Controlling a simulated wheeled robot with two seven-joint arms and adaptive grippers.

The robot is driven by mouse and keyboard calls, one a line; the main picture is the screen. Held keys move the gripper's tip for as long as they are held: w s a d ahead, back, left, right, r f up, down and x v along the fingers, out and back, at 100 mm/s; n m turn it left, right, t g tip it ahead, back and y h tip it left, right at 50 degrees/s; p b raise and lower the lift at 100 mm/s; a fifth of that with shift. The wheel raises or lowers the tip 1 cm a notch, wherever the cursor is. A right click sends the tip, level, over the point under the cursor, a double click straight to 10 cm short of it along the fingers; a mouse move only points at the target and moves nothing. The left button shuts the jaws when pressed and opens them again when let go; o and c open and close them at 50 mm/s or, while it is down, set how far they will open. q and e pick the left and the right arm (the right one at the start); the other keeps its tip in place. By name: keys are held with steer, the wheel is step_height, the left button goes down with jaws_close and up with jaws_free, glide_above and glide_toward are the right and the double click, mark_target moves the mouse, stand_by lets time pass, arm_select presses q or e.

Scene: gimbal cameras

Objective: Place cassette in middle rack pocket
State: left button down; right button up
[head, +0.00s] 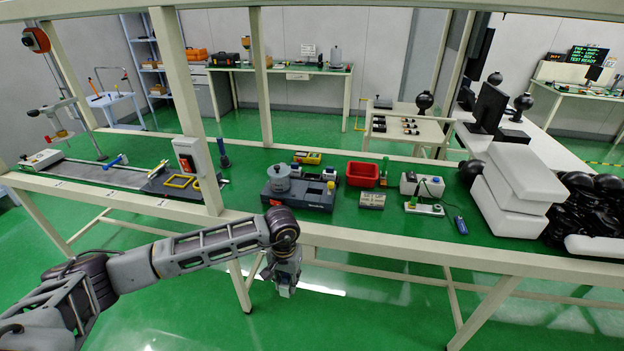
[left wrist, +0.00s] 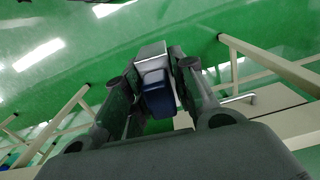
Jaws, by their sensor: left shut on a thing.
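My left gripper (head: 285,286) hangs in front of the workbench, below the level of its top. It is shut on a small block with a light grey end and a dark blue part, likely the cassette (left wrist: 157,92), seen between the two fingers in the left wrist view (left wrist: 152,100). In the head view only a pale tip of the block shows under the fingers. I cannot clearly make out a rack with pockets. A dark grey unit (head: 312,201) with a round grey piece on it stands on the bench above the gripper. My right gripper is not in view.
The green bench top holds a red bin (head: 363,174), a grey label block (head: 372,200), a white box (head: 421,185) and white foam blocks (head: 517,188). The bench's front rail (head: 400,250) lies beside my forearm.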

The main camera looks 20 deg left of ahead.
arm_select(q)
steer(key=w+d+r+n+p, duration=0.1)
steer(key=w+d+r+p, duration=0.35)
steer(key=r, duration=0.35)
steer(key=w+a+r+n, duration=0.1)
steer(key=a+r+n, duration=0.1)
steer(key=a+n, duration=0.3)
steer(key=w+a+r+n+p, duration=0.1)
steer(key=w+a+r+n, duration=0.1)
steer(key=a+n, duration=0.4)
steer(key=r+n, duration=0.1)
steer(key=n, duration=0.4)
steer(key=shift+a+n, duration=0.25)
steer(key=shift+n, duration=0.15)
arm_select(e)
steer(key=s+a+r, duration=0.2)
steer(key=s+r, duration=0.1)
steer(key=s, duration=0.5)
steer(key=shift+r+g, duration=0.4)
arm_select(q)
steer(key=shift+w+n, duration=0.1)
steer(key=shift+n, duration=0.4)
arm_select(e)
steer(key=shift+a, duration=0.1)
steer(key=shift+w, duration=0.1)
